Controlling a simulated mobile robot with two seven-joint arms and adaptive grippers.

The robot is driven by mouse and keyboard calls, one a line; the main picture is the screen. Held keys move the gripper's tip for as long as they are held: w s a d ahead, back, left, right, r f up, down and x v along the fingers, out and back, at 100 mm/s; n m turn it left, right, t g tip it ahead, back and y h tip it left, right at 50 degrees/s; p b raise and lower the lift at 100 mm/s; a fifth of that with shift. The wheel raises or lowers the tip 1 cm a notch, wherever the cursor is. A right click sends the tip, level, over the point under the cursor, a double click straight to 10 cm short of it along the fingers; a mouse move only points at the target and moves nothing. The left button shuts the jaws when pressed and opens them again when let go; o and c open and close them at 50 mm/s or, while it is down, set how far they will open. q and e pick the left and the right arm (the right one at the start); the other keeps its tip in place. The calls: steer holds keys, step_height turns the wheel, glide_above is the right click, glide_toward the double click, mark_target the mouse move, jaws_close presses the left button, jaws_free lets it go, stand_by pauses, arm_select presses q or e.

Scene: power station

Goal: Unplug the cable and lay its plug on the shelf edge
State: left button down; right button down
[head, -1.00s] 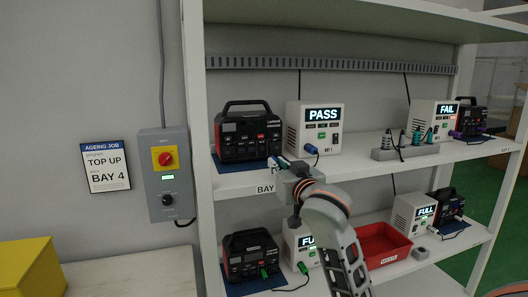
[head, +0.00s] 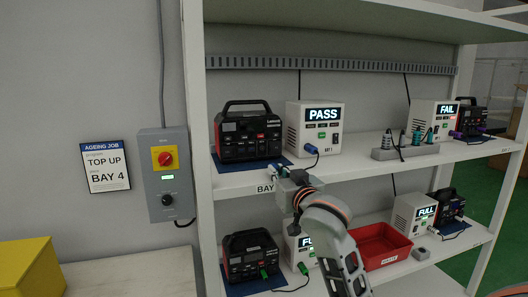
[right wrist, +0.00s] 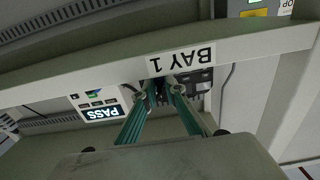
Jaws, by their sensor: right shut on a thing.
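My right gripper (head: 279,167) is at the front edge of the upper shelf (head: 238,187), just in front of the Bay 1 power station (head: 247,138). In the right wrist view its two teal fingers (right wrist: 160,90) close together by the BAY 1 label (right wrist: 181,60). They are shut on a small dark thing, apparently the cable's plug, mostly hidden between them. The station, black and red, stands on a blue mat. A blue plug (head: 311,149) sits in the PASS tester (head: 318,128), with a dark cable leaving it. I cannot trace the whole cable. My left gripper is out of view.
A FAIL tester (head: 433,119) and a grey socket block (head: 404,152) stand farther right on the upper shelf. The lower shelf holds a power station (head: 250,256), a red bin (head: 380,246) and FULL testers. Shelf posts flank the space.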

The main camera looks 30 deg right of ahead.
steer(key=shift+f, duration=0.5)
steer(key=c, duration=2)
jaws_free()
steer(key=v, duration=0.8)
steer(key=a+f+n+g+y, duration=0.2)
steer(key=a+f, duration=0.2)
steer(key=f, duration=1)
steer(key=a+f+n+g+y, duration=0.15)
steer(key=a+f, duration=0.25)
steer(key=f, duration=1)
steer(key=s+a+f+n+g+y, duration=0.1)
steer(key=s+a+f, duration=0.2)
steer(key=s+f, duration=0.4)
steer(key=s+a+f+n+g+y, duration=0.1)
steer(key=s+a+f, duration=0.2)
steer(key=s+f, duration=0.4)
steer(key=s+a+f+n+g+y, duration=0.1)
steer(key=s+a+f, duration=0.3)
steer(key=s+f, duration=0.3)
steer(key=shift+s+a+f+n, duration=0.1)
steer(key=shift+f+n, duration=0.05)
steer(key=shift+f, duration=1)
steer(key=shift+s+f+n, duration=0.1)
steer(key=shift+f, duration=1)
